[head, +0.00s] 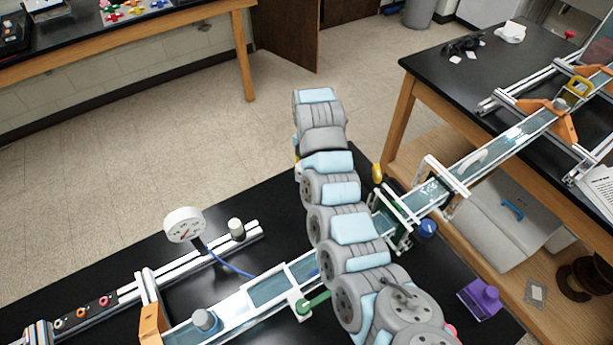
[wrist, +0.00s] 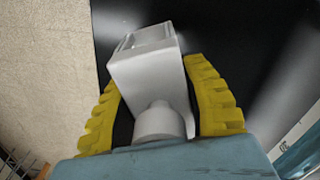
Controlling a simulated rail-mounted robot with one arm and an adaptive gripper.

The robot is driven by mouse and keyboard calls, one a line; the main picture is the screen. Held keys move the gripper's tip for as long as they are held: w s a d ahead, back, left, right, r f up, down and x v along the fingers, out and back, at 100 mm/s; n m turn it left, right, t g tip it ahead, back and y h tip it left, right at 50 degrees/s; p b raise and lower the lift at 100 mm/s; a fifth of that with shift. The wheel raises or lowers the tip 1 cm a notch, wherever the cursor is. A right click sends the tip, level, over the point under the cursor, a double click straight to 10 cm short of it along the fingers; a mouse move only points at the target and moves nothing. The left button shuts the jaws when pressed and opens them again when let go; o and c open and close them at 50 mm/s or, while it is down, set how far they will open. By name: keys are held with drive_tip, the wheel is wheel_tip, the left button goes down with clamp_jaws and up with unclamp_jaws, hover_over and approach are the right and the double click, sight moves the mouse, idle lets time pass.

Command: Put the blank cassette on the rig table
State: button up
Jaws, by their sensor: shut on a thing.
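My gripper (wrist: 152,75) has its two yellow fingers shut on a pale grey block, which I take for the blank cassette (wrist: 150,75). The block has a rimmed, recessed end and a round knob on the side toward my palm. Black tabletop lies beyond it, with a table edge and floor at the left. In the head view my arm hides the block and most of my gripper; only a bit of yellow shows at the arm's left side. The black rig table (head: 120,255) carries a long pale channel on rails (head: 255,300).
A round dial gauge (head: 184,225) and a pale knob (head: 237,229) stand on the rig left of my arm. A clear channel (head: 490,150) bridges to another black table (head: 440,70) at right. A purple item (head: 482,297) sits near the right edge. Open floor lies behind.

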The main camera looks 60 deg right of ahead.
drive_tip(key=shift+w+d+f+b, duration=0.2)
drive_tip(key=shift+w+f+b, duration=0.1)
drive_tip(key=shift+f, duration=0.15)
drive_tip(key=shift+w+d+f+b, duration=0.2)
drive_tip(key=shift+f+b, duration=0.1)
drive_tip(key=shift+f, duration=0.15)
drive_tip(key=shift+w+d, duration=0.1)
drive_tip(key=shift+d, duration=0.1)
drive_tip(key=shift+w+d+f, duration=0.2)
drive_tip(key=shift+w+f, duration=0.15)
drive_tip(key=shift+f, duration=0.2)
drive_tip(key=shift+w+d+f, duration=0.1)
drive_tip(key=shift+d+f, duration=0.05)
drive_tip(key=shift+f, duration=1.6)
drive_tip(key=shift+f, duration=0.1)
drive_tip(key=o, duration=1.2)
